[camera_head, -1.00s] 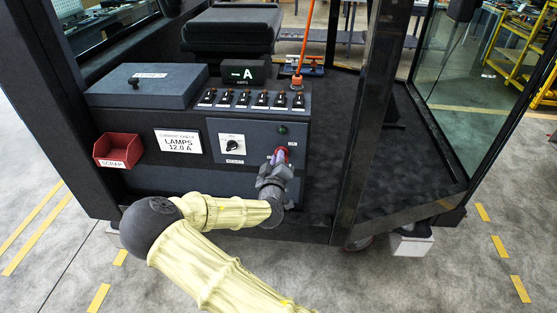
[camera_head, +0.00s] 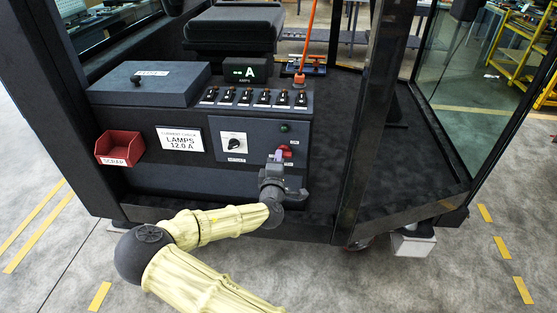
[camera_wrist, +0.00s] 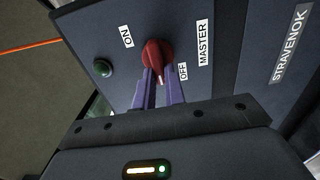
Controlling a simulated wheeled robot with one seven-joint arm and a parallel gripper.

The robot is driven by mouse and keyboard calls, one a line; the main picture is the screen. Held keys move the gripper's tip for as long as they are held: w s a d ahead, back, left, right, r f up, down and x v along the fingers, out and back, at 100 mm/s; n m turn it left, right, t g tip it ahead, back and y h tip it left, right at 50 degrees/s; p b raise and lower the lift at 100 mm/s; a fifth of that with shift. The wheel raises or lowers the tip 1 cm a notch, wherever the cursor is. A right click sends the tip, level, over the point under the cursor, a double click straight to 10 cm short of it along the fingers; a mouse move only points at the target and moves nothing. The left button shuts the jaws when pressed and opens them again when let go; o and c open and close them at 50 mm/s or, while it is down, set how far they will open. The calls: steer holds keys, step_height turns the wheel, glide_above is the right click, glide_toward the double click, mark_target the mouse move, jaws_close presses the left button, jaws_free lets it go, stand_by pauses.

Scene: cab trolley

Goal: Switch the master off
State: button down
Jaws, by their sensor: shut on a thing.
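The red master knob (camera_wrist: 156,53) sits on a dark panel between an ON label (camera_wrist: 127,36) and an OFF label (camera_wrist: 183,72), beside the word MASTER (camera_wrist: 202,43). A pale mark on the knob lies on its lower side, close to OFF. My gripper (camera_wrist: 160,76) is shut on the knob, its two purple fingers on either side of it. In the head view, my gripper (camera_head: 279,157) reaches the red knob (camera_head: 287,152) at the panel's right side; the fingers partly cover it.
A green lamp (camera_head: 284,128) is above the knob. A rotary selector (camera_head: 234,143) is to its left, and a row of toggle switches (camera_head: 254,97) is above. A red scrap bin (camera_head: 120,147) hangs at left. A dark cab post (camera_head: 361,140) stands to the right.

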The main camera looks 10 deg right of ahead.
stand_by(0.4)
steer(key=c, duration=1.5)
jaws_free()
steer(key=shift+o, duration=0.2)
steer(key=p+v, duration=0.6)
steer(key=v, duration=1.1)
steer(key=shift+s+p, duration=0.15)
steer(key=shift+p, duration=0.25)
